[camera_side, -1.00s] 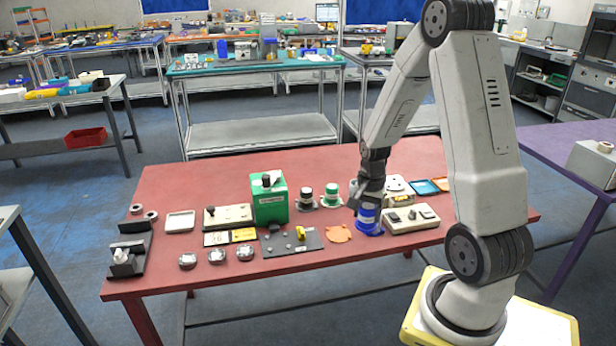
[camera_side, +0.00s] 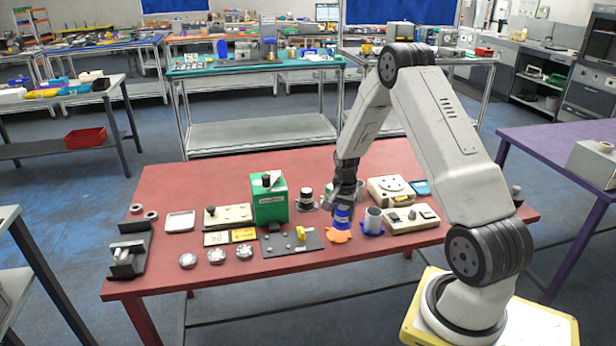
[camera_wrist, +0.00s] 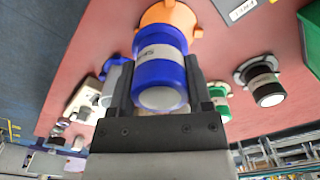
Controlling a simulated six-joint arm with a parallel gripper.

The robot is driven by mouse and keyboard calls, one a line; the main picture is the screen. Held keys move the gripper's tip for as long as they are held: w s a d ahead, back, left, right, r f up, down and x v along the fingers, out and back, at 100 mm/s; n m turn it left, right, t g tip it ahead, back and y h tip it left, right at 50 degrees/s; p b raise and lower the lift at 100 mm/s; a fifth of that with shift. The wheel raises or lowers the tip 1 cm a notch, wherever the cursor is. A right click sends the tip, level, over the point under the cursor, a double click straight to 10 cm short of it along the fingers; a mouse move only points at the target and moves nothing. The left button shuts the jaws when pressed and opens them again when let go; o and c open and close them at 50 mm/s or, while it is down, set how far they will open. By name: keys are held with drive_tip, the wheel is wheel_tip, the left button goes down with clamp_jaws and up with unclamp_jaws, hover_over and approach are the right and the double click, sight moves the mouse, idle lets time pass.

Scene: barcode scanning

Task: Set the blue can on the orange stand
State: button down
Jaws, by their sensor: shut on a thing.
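The blue can (camera_side: 342,214) has a pale label band and is held upright in my gripper (camera_side: 344,203). In the wrist view the blue can (camera_wrist: 160,72) sits between the two dark fingers of my gripper (camera_wrist: 161,82), which are shut on its sides. The orange stand (camera_side: 339,237) lies flat on the red table directly under the can. In the wrist view the orange stand (camera_wrist: 172,14) shows beyond the can's far end and is partly hidden by it. I cannot tell whether the can's bottom touches the stand.
A blue stand (camera_side: 372,231) with a grey cylinder (camera_side: 373,218) is close on the right. A beige device (camera_side: 410,218) lies beyond it. A dark plate (camera_side: 290,242) is at left. A black can (camera_side: 305,196) and a green box (camera_side: 270,202) stand farther back.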

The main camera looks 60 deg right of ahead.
sight(339, 223)
drive_tip(key=shift+w+d+f, duration=0.2)
drive_tip(key=shift+w+f, duration=0.2)
drive_tip(key=shift+f, duration=0.05)
drive_tip(key=shift+w+d+f, duration=0.2)
drive_tip(key=shift+w+f, duration=0.05)
drive_tip(key=shift+f, duration=1.6)
drive_tip(key=shift+f, duration=0.1)
unclamp_jaws()
wheel_tip(339, 223, up, 12)
drive_tip(key=shift+r, duration=0.15)
